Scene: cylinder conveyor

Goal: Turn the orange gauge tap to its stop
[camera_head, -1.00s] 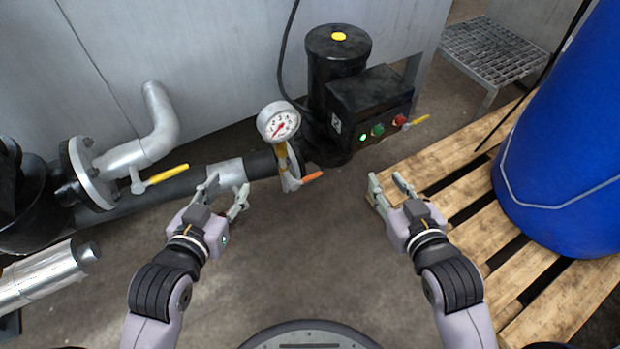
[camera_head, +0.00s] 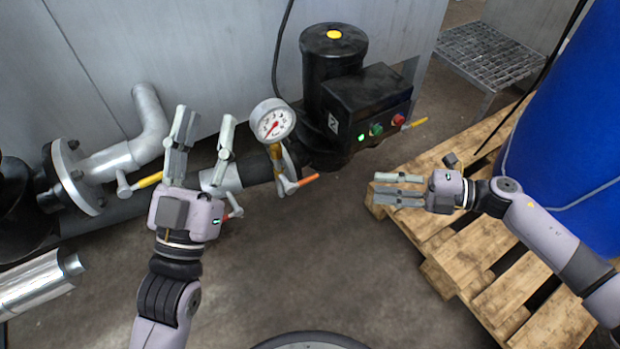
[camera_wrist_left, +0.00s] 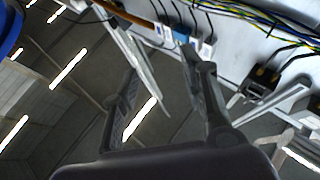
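The orange tap handle (camera_head: 303,183) sticks out to the right below the round white pressure gauge (camera_head: 273,121) on the black pipe. My left gripper (camera_head: 205,122) is open and empty, raised to the left of the gauge and apart from the orange tap. Its two spread fingers also show in the left wrist view (camera_wrist_left: 160,75), with nothing between them; the tap is not seen there. My right gripper (camera_head: 376,184) points left over the pallet's edge, to the right of the orange tap and apart from it. Its fingers look close together, nearly edge-on; nothing is seen held.
A yellow valve handle (camera_head: 148,180) is on the grey pipe at left. A black pump box (camera_head: 365,100) with green and red buttons stands right of the gauge. A wooden pallet (camera_head: 440,240) and blue drum (camera_head: 565,130) fill the right. The floor in the middle is clear.

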